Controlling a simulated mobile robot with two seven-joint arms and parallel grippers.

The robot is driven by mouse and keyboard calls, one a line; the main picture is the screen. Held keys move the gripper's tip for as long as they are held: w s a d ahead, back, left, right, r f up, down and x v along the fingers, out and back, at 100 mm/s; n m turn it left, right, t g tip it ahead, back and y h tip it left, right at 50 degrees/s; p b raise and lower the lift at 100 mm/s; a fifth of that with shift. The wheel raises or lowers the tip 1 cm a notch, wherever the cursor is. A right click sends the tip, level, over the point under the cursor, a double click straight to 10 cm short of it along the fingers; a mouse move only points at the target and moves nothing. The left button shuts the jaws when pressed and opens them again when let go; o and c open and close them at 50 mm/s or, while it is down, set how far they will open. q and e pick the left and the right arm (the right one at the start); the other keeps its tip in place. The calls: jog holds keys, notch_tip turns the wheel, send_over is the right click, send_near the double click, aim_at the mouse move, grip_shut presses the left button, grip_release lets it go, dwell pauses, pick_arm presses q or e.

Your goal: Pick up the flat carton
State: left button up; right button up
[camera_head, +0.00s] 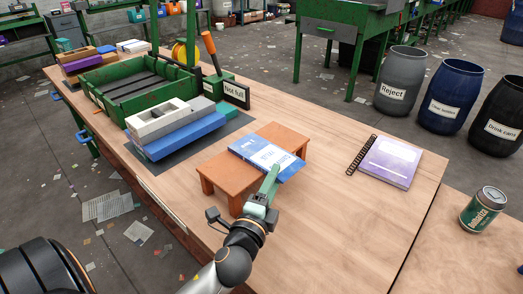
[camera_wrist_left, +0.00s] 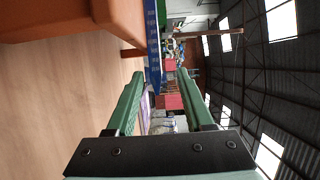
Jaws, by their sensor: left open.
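The flat carton (camera_head: 266,157), blue and white with printing on top, lies on a small orange-brown stand (camera_head: 218,174). One side of it sticks out past the stand's edge. My left gripper (camera_head: 270,180) is at that overhanging side. In the left wrist view its two green fingers (camera_wrist_left: 160,76) are apart, and the carton's thin blue edge (camera_wrist_left: 153,42) shows between their tips. I cannot tell whether either finger touches the carton. The stand (camera_wrist_left: 80,18) also shows there at upper left. My right gripper is not in view.
A purple-covered book (camera_head: 390,163) and a black spiral (camera_head: 361,155) lie to the right. A can (camera_head: 484,210) stands at far right. Stacked boxes (camera_head: 180,133), a green crate (camera_head: 97,92) and a "Not full" sign (camera_head: 236,92) are at the left and back. The tabletop in front is clear.

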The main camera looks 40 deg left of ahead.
aim_at(290, 155)
pick_arm(q)
jog(key=x, duration=0.2)
jog(key=shift+w, duration=0.4)
jog(key=shift+d+f+b+x, duration=0.1)
jog(key=shift+d+b+x, duration=0.1)
jog(key=shift+x, duration=1.15)
jog(key=shift+d+f+b+x, duration=0.1)
jog(key=shift+d+f+x, duration=0.05)
jog(key=shift+x, duration=1.15)
jog(key=shift+w, duration=0.1)
grip_shut()
